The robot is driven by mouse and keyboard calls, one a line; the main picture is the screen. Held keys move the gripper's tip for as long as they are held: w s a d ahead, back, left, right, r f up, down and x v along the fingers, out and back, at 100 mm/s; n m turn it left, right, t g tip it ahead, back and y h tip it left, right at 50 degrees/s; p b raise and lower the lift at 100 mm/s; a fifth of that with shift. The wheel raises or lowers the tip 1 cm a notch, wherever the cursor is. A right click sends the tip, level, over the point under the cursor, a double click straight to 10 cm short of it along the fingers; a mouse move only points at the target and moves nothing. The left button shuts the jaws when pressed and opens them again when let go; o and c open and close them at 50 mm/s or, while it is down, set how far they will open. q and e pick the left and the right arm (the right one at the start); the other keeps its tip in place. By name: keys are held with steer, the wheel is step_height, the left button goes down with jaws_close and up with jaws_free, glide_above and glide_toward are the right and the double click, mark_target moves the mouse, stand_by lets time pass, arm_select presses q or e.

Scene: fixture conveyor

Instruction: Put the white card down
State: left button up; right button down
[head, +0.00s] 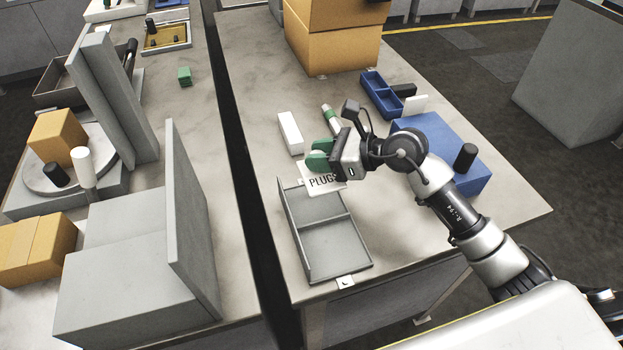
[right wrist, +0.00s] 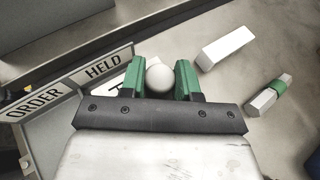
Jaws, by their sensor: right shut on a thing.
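The white card (head: 322,181) reads "PLUGS" and shows at the far end of a grey two-compartment tray (head: 336,240). My right gripper (head: 319,155), with green fingers, is directly over the card. In the right wrist view, the gripper (right wrist: 160,80) is shut on a round white knob (right wrist: 159,77) that appears to belong to the card. Part of the card (right wrist: 117,86) shows beside the left finger; the rest is hidden. I cannot tell whether the card touches the tray or the table. My left gripper is out of view.
A white block (head: 290,133) and a white-green piece (head: 331,119) lie beyond the gripper. A blue box (head: 440,150) stands right, a blue tray (head: 381,95) and cardboard boxes (head: 333,40) behind.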

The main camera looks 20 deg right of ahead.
mark_target(312, 175)
steer(key=shift+s+a+f, duration=0.75)
steer(key=shift+a, duration=0.2)
steer(key=shift+s+a+f, duration=0.15)
step_height(312, 175, down, 3)
steer(key=shift+f, duration=0.5)
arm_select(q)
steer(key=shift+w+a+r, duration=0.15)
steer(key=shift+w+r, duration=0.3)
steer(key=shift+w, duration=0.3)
arm_select(e)
steer(key=shift+f, duration=0.15)
steer(key=c, duration=0.8)
jaws_free()
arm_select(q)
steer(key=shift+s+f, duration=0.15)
